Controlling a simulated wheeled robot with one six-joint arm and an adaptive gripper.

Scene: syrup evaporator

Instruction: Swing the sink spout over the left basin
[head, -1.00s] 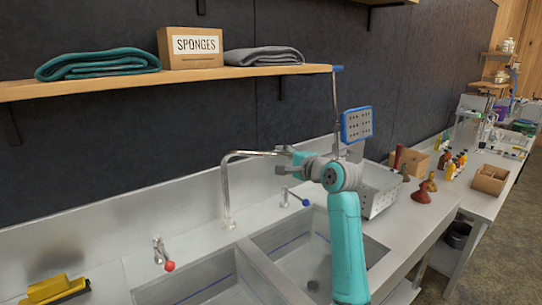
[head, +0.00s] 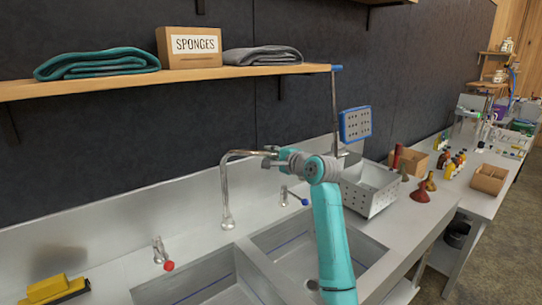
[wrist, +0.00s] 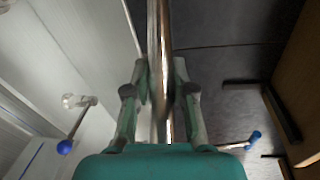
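The sink spout (head: 224,185) is a bent metal pipe rising from the back ledge, with its upper arm reaching right in the head view. My gripper (head: 272,158) is at the far part of that arm. The spout's outlet is hidden by my gripper. The left basin (head: 205,280) is at the lower middle of the head view. The right basin (head: 300,245) is beside it, partly hidden behind my arm.
A red-knobbed tap (head: 162,255) and a blue-knobbed tap (head: 292,197) flank the spout. A perforated metal basket (head: 368,190) stands to the right. A wooden shelf (head: 110,85) with cloths and a sponge box (head: 190,48) hangs above. A yellow sponge (head: 48,288) lies at the lower left.

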